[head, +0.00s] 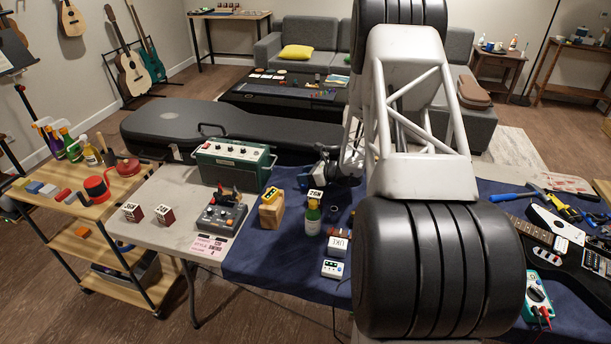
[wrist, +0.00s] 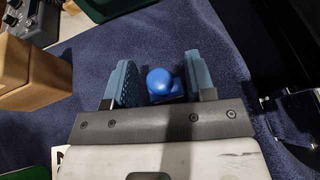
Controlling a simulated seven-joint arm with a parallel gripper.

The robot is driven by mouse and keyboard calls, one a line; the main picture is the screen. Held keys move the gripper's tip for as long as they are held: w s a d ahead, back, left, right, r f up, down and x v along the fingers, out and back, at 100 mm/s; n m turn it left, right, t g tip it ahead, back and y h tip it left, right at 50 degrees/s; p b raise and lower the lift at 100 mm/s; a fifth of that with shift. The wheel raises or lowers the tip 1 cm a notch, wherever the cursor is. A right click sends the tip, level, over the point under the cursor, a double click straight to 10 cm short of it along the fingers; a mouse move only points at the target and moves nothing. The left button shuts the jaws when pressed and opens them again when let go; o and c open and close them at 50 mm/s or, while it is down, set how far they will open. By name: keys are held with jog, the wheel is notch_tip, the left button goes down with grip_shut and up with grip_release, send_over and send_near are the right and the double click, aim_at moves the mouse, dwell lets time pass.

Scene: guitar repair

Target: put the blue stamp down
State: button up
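The blue stamp shows in the wrist view as a round, glossy blue knob (wrist: 160,82) with a blue part below it. It sits between the two blue-grey fingers of my gripper (wrist: 160,88). Its lower right side is close against the right finger, and a narrow gap shows between the knob and the left finger. I cannot tell whether the fingers press on it, or whether its underside touches the cloth. In the head view my gripper (head: 325,170) is low over the back part of the blue cloth (head: 265,235), and I cannot make out the stamp there.
A green amplifier (head: 235,165) and a grey pedal (head: 221,216) stand left. A dark guitar (head: 562,262) lies right. Bare cloth surrounds the fingers.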

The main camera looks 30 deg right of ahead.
dwell(0.3)
jog(key=v, duration=1.2)
jog(key=shift+r, duration=0.15)
jog(key=shift+a, duration=0.1)
dwell(0.4)
jog(key=s+a+r+n+g, duration=0.35)
jog(key=a+r+n, duration=0.2)
jog(key=a, duration=0.35)
jog(key=s+a+r+n+g, duration=0.2)
jog(key=s+a+r+n, duration=0.2)
jog(key=a+r, duration=0.4)
jog(key=s+a+r+n+g, duration=0.25)
jog(key=a+r+n, duration=0.3)
jog(key=a, duration=0.35)
jog(key=s+a+r+n+h, duration=0.2)
jog(key=s+a+r+n, duration=0.1)
jog(key=s, duration=0.6)
jog(key=s+a+r+n+h, duration=0.3)
jog(key=s+n, duration=0.3)
jog(key=s, duration=0.3)
jog(key=s+a+r+n+h, duration=0.3)
jog(key=s+a+n, duration=0.2)
jog(key=s, duration=0.4)
jog(key=shift+a+r, duration=0.25)
jog(key=shift+r, duration=0.15)
